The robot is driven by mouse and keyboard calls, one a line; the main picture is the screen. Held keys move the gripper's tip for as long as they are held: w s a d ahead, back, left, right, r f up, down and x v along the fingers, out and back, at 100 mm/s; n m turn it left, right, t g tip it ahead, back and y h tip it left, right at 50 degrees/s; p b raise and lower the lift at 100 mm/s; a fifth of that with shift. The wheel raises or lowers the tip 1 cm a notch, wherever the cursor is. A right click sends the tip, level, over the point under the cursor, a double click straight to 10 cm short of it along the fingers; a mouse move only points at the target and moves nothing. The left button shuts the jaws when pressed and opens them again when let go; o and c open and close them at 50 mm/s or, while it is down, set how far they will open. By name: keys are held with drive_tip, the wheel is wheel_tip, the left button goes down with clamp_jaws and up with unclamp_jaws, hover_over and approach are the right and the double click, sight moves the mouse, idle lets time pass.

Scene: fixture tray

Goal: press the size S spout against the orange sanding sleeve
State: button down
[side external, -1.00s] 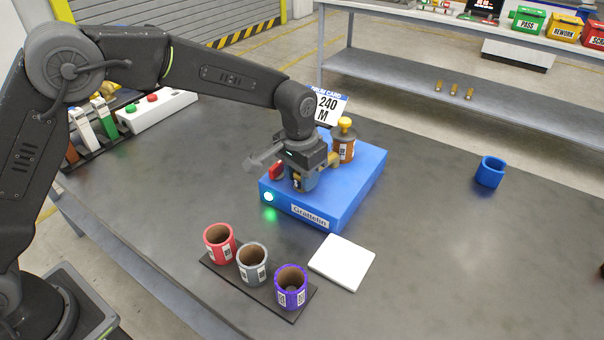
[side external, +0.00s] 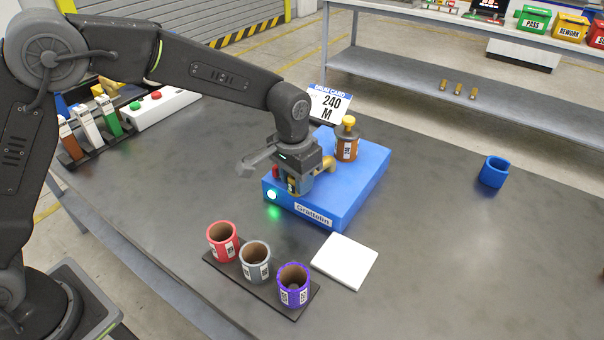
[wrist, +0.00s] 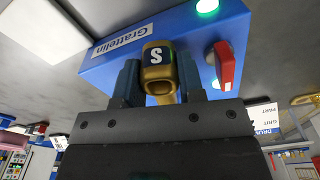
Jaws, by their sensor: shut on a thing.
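My gripper (side external: 294,186) is over the blue Grattelin machine, shut on a gold-yellow spout. In the wrist view the spout (wrist: 157,72) is marked S and sits between the two fingers (wrist: 158,82). In the side view, part of the yellow spout (side external: 325,164) sticks out to the right of my gripper, towards the orange-brown sleeve (side external: 347,150). The sleeve stands upright on the machine under a yellow knob. Whether spout and sleeve touch, I cannot tell. The sleeve is not seen in the wrist view.
The machine (side external: 350,200) has a lit green lamp (side external: 272,195) and a red switch (wrist: 224,66). Red, grey and purple sleeves stand on a dark strip (side external: 232,278) in front. A card reads 240 M (side external: 330,104).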

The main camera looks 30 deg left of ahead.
drive_tip(key=shift+s+a+f, duration=0.1)
drive_tip(key=shift+s+f, duration=0.05)
drive_tip(key=shift+s, duration=0.5)
drive_tip(key=shift+w+r, duration=0.1)
drive_tip(key=shift+r, duration=3.55)
